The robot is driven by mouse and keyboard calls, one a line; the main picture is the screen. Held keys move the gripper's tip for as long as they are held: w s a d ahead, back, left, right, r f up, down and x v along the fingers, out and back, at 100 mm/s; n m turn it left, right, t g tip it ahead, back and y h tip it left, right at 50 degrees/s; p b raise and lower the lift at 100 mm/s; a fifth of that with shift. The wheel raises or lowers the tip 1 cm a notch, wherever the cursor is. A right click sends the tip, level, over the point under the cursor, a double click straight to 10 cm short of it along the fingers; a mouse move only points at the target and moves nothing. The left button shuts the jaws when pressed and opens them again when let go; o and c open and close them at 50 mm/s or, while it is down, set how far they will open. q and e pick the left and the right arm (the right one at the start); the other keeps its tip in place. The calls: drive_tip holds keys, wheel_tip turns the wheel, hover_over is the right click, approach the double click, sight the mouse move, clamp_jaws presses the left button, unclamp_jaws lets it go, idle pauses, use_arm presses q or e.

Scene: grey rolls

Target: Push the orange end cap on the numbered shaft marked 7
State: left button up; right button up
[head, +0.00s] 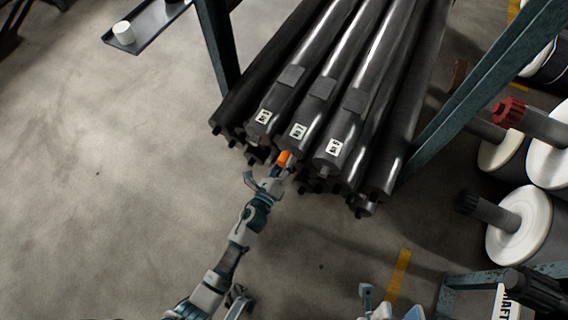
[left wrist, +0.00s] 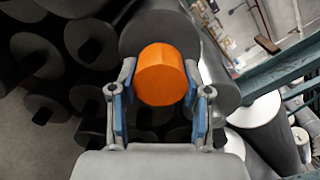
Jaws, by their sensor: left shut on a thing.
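The orange end cap (head: 284,158) is at the near end of the middle labelled shaft (head: 312,107). That shaft's white label (head: 298,131) seems to read 7, but the print is small. My left gripper (head: 275,172) is shut on the cap. In the left wrist view, the orange cap (left wrist: 161,76) sits between the two blue-padded fingers, in front of a dark round shaft end (left wrist: 150,27). I cannot tell how far the cap is on the shaft. My right gripper (head: 391,302) is at the bottom edge, partly cut off, with its fingers apart and empty.
Labelled shafts lie on both sides, one on the left (head: 283,95) and one on the right (head: 352,112), with more dark rolls below. Teal rack posts (head: 219,47) flank the stack.

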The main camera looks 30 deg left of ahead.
use_arm(q)
drive_tip(key=shift+w, duration=0.75)
drive_tip(key=o, duration=1)
drive_tip(key=shift+s, duration=0.4)
drive_tip(key=s, duration=1.1)
drive_tip(key=shift+a, duration=0.1)
